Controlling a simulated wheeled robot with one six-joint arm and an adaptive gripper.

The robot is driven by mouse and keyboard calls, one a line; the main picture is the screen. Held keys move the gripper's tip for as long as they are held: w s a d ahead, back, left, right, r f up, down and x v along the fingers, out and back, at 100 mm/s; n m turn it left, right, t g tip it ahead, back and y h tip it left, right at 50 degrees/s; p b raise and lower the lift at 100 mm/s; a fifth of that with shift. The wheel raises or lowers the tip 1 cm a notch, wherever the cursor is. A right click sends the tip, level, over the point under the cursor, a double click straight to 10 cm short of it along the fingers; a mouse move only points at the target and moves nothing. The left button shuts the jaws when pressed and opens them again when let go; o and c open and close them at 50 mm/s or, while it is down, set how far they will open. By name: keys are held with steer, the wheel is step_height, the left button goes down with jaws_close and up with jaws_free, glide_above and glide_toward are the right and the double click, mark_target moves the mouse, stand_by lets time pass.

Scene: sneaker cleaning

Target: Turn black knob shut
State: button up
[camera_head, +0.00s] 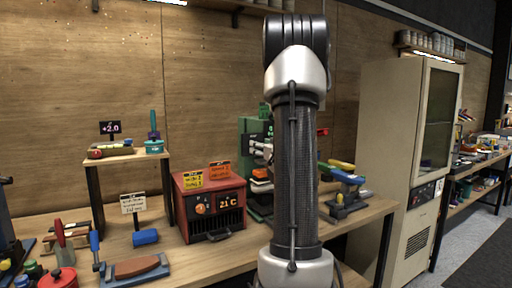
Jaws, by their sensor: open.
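I cannot pick out a black knob for certain. A red box (208,207) with a "21°C" display stands on the workbench left of my arm. Its front has a small round orange-lit dial and a dark vent, too small to read clearly. A tall beige cabinet (387,150) on the right has a dark control panel (426,196) on its front; details on it are too small to tell. My arm rises upright through the middle of the view and hides part of the bench. My gripper is not in view.
A green machine (254,145) stands partly behind my arm. A small raised shelf (126,155) and a blue-based tray with a brown block (136,269) are on the left. Coloured tools (343,180) lie right of my arm. Open floor (460,240) lies at the right.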

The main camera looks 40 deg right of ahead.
steer(key=shift+x, duration=1.7)
steer(key=c, duration=1)
steer(key=n, duration=1.7)
steer(key=shift+a+f+n, duration=0.1)
steer(key=shift+f+n, duration=0.15)
steer(key=shift+n, duration=0.15)
